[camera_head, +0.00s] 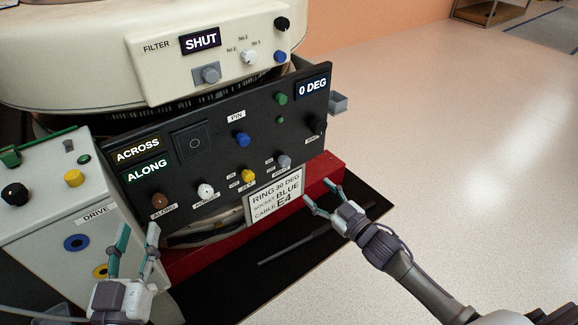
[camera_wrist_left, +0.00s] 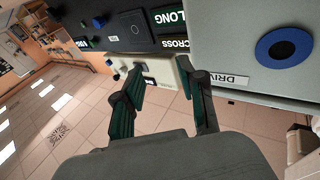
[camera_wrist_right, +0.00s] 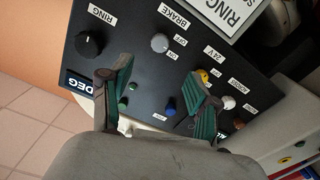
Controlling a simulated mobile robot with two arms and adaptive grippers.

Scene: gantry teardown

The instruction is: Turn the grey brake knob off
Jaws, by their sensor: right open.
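The grey brake knob (camera_head: 284,162) is on the lower right of the black control panel (camera_head: 190,180). In the right wrist view the brake knob (camera_wrist_right: 160,42) shows beside its BRAKE label, with small position labels next to it; its setting is too small to tell. My right gripper (camera_head: 321,194) is open and empty, in front of the panel, below and right of the knob and apart from it. Its open fingers also show in the right wrist view (camera_wrist_right: 155,82). My left gripper (camera_head: 138,233) is open and empty in front of the white drive box (camera_head: 55,215).
The black ring knob (camera_head: 314,122) is right of the brake knob; yellow (camera_head: 248,175) and white (camera_head: 206,190) knobs are to its left. A sign card (camera_head: 275,196) hangs below. A dark bar (camera_head: 290,247) lies on the black mat. Floor at right is clear.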

